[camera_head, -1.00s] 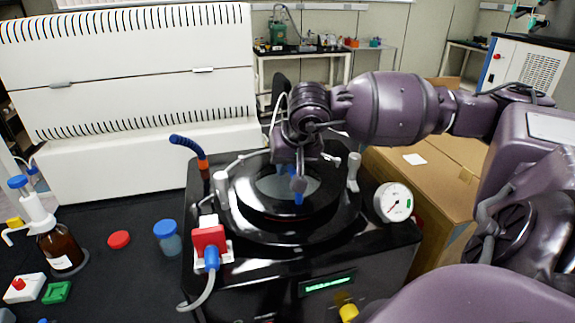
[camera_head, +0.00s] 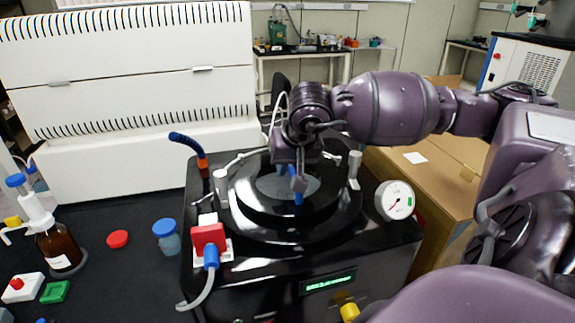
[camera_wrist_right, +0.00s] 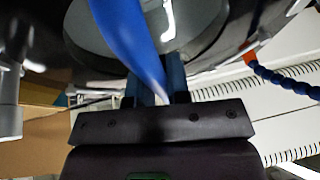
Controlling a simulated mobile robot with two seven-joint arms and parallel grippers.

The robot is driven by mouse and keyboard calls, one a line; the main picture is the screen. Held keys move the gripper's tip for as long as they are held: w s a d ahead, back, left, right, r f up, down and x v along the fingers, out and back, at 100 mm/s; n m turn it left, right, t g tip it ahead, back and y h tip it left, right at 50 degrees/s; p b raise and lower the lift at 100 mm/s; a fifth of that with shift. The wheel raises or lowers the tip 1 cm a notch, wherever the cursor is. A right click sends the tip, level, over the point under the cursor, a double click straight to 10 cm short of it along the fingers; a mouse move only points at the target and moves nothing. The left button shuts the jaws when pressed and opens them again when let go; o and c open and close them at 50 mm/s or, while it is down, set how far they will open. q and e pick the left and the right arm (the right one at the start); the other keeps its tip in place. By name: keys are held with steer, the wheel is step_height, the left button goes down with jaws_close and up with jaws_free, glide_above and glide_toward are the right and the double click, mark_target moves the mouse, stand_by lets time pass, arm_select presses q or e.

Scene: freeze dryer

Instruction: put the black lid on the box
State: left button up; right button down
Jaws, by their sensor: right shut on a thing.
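The black lid (camera_head: 258,205) is a round dark ring with a pale grey, glassy centre. It is over the top of the black box (camera_head: 265,267), and I cannot tell whether it is fully seated. It also shows in the wrist view (camera_wrist_right: 205,48), close below my fingers. My right gripper (camera_head: 297,188) points down at the middle of the lid and is shut. A bright blue strip (camera_wrist_right: 125,32), blurred, runs to its fingers and seems to be the lid's grip; the contact is partly hidden. My left gripper is out of view.
A pressure gauge (camera_head: 394,201), a red-and-blue connector (camera_head: 209,240) and a blue-orange hose (camera_head: 188,146) stand around the box top. A brown bottle (camera_head: 58,247) and a blue-capped jar (camera_head: 167,238) are on the left. Cardboard boxes (camera_head: 435,185) lie to the right.

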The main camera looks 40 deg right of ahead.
steer(key=shift+f+b, duration=0.35)
steer(key=shift+b, duration=0.1)
stand_by(0.9)
steer(key=c, duration=1)
jaws_free()
steer(key=shift+f, duration=0.1)
steer(key=v, duration=1.1)
steer(key=shift+p, duration=0.35)
steer(key=shift+w, duration=0.1)
